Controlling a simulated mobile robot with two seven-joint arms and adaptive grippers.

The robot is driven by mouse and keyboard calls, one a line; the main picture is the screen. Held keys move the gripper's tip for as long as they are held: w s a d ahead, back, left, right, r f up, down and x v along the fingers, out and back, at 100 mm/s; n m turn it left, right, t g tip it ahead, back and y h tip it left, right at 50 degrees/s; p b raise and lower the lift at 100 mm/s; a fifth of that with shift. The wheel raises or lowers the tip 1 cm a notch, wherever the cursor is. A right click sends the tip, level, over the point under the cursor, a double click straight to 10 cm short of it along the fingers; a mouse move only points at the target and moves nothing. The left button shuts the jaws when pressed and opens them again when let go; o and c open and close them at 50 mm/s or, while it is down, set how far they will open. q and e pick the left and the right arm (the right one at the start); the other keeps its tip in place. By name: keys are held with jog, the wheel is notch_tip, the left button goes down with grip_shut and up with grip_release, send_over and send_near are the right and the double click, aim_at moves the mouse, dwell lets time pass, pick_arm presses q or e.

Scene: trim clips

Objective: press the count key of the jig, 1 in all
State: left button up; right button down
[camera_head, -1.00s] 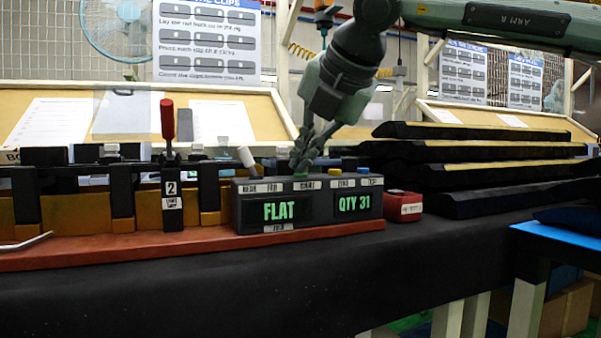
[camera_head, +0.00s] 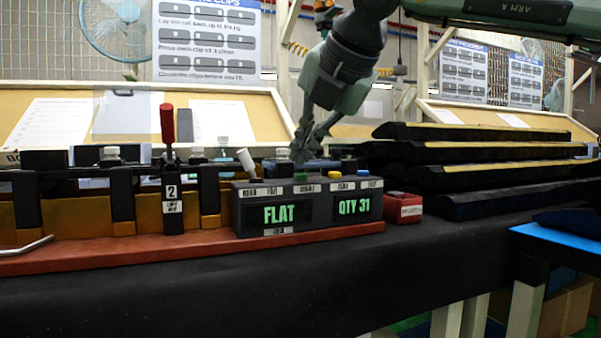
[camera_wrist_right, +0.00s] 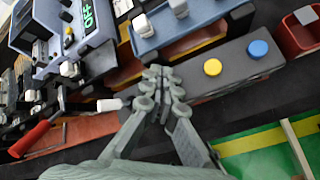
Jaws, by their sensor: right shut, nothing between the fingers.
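The jig's control box (camera_head: 283,222) shows FLAT and QTY 31 in green on its front. On its top edge are a green key (camera_head: 300,176) by the label that seems to read COUNT, a yellow key (camera_head: 335,172) and a blue key (camera_head: 363,171). My right gripper (camera_head: 302,152) is shut and empty, its fingertips just above the green key, apart from it in the picture. In the right wrist view the shut fingers (camera_wrist_right: 164,82) hide the green key, while the yellow key (camera_wrist_right: 212,67) and blue key (camera_wrist_right: 258,48) show. My left gripper is not in view.
A red-handled lever (camera_head: 167,122) stands left of the box, on the jig's red base (camera_head: 110,247). A small red bin (camera_head: 403,206) sits right of the box. Stacked dark trim strips (camera_head: 480,175) lie at the right. The black table front is clear.

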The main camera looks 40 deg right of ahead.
aim_at(303, 174)
jog(key=shift+r+p, duration=1.6)
jog(key=shift+r, duration=0.95)
